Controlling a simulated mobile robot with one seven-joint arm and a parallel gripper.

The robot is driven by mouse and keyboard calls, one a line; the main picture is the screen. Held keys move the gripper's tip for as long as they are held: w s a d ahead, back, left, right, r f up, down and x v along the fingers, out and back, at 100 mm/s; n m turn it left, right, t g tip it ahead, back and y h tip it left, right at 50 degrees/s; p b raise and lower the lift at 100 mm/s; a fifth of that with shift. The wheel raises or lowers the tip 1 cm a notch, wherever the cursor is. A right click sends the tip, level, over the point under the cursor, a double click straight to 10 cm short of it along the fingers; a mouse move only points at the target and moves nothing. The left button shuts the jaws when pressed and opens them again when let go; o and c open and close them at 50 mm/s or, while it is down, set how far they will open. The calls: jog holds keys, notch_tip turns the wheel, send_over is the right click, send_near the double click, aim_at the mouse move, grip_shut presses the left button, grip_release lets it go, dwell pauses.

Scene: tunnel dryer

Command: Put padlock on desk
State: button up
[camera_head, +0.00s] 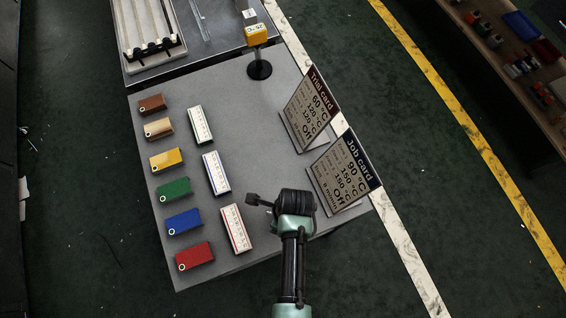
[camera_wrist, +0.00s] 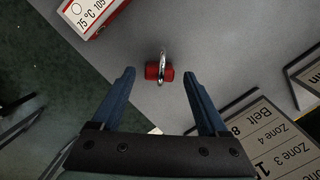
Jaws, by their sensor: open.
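A red padlock (camera_wrist: 166,73) with a silver shackle shows in the wrist view against the grey desk (camera_wrist: 215,45). It appears to rest on the desk top. My gripper (camera_wrist: 159,75) is open, its two blue fingers pointing towards the padlock, one on each side of it in the picture, with visible gaps. I cannot tell how far the fingertips are above or around it. In the head view my gripper (camera_head: 262,203) is over the front right part of the desk (camera_head: 240,115). The padlock cannot be made out there.
A job card sign (camera_head: 343,172) stands close right of my gripper, with a trial card sign (camera_head: 310,108) behind it. A red-edged white label block (camera_head: 236,229) is to the left. Several coloured blocks line the desk's left side. A yellow-topped post (camera_head: 258,55) stands behind.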

notch_tip(320, 180, up, 9)
jog(key=d, duration=0.1)
jog(key=w+d+r+n+t+h, duration=0.15)
jog(key=w+r+n+t, duration=0.6)
jog(key=w+r, duration=1.15)
jog(key=w+r+n+t, duration=0.2)
jog(key=r+t, duration=0.1)
jog(key=r, duration=0.5)
jog(key=w+r+n+t, duration=0.2)
jog(key=r+t, duration=0.1)
jog(key=r, duration=0.6)
jog(key=s+a+r+n+t, duration=0.1)
jog(key=s+r+n+t, duration=0.2)
jog(key=r, duration=0.9)
jog(key=a+r+n+t, duration=0.1)
jog(key=r+n+t, duration=0.3)
jog(key=r, duration=0.8)
jog(key=s+r+n+t, duration=0.5)
jog(key=s+r, duration=0.6)
jog(key=r, duration=0.3)
jog(key=shift+a+r+t, duration=0.4)
jog(key=shift+a+t, duration=0.05)
jog(key=shift+t, duration=0.1)
